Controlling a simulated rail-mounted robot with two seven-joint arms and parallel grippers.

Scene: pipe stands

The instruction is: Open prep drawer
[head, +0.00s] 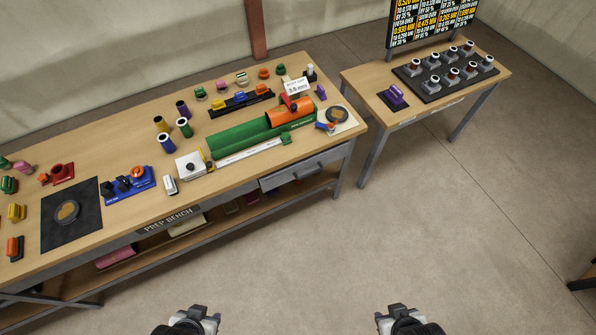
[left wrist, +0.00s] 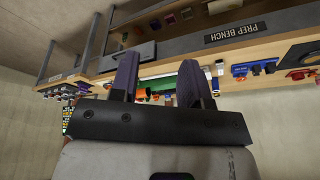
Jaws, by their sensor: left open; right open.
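The prep drawer (head: 275,182) is a grey drawer under the right end of the prep bench (head: 100,155). Its front looks flush with the bench edge, and a dark bar handle (head: 307,171) is on it. The bench shows upside down in the left wrist view, with the drawer front (left wrist: 138,54) partly behind a finger. My left gripper (head: 205,316) is open and empty over the floor in front of the bench, well apart from the drawer. My right gripper (head: 386,320) is open and empty at the bottom, right of the left one, also apart from the drawer.
A green and orange pipe assembly (head: 240,137), colored cylinders and clamps stand on the bench top. A lower shelf (head: 180,240) holds several items. A second table (head: 425,85) with a dark tray of fittings is at right. The floor (head: 330,250) before the drawer is clear.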

